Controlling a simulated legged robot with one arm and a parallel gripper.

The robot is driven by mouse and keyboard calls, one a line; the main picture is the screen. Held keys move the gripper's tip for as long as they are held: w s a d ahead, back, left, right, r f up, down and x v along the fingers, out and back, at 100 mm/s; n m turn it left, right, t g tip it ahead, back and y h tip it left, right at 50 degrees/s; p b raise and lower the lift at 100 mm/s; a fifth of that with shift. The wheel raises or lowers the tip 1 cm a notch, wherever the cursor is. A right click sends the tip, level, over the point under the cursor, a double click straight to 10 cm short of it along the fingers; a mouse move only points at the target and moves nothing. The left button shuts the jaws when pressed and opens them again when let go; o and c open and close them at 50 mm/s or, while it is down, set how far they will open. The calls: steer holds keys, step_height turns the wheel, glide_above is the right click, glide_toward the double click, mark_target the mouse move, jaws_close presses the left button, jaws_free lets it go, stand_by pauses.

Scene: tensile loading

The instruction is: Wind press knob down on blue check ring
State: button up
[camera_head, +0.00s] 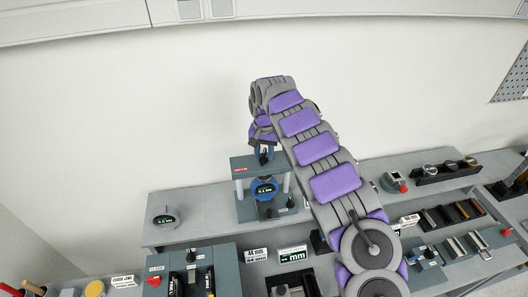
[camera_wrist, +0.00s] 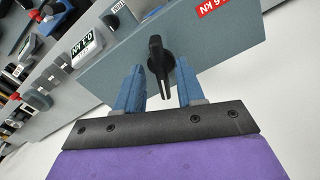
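The press (camera_head: 262,165) is a grey frame with a red label on its top plate, standing on the bench. The blue check ring (camera_head: 264,188) with a dial sits inside the frame, below the top plate. The press knob (camera_wrist: 158,68) is black with a white line and stands up from the top plate (camera_wrist: 215,50). My gripper (camera_wrist: 160,78) points at the plate from above. Its two blue fingers stand either side of the knob, with visible gaps. In the head view my gripper (camera_head: 264,152) is small and partly hidden by my arm.
A second round dial gauge (camera_head: 165,219) lies to the left of the press. Label displays (camera_head: 293,254) and a clamp fixture (camera_head: 190,270) stand in front. Trays of parts (camera_head: 445,215) lie to the right. The wall is behind the bench.

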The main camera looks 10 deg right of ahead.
steer(key=shift+a, duration=0.2)
steer(key=c, duration=0.5)
jaws_close()
steer(key=shift+d, duration=0.1)
steer(key=shift+m, duration=0.3)
steer(key=shift+m, duration=0.6)
steer(key=shift+m+b, duration=0.4)
steer(key=shift+m, duration=1.7)
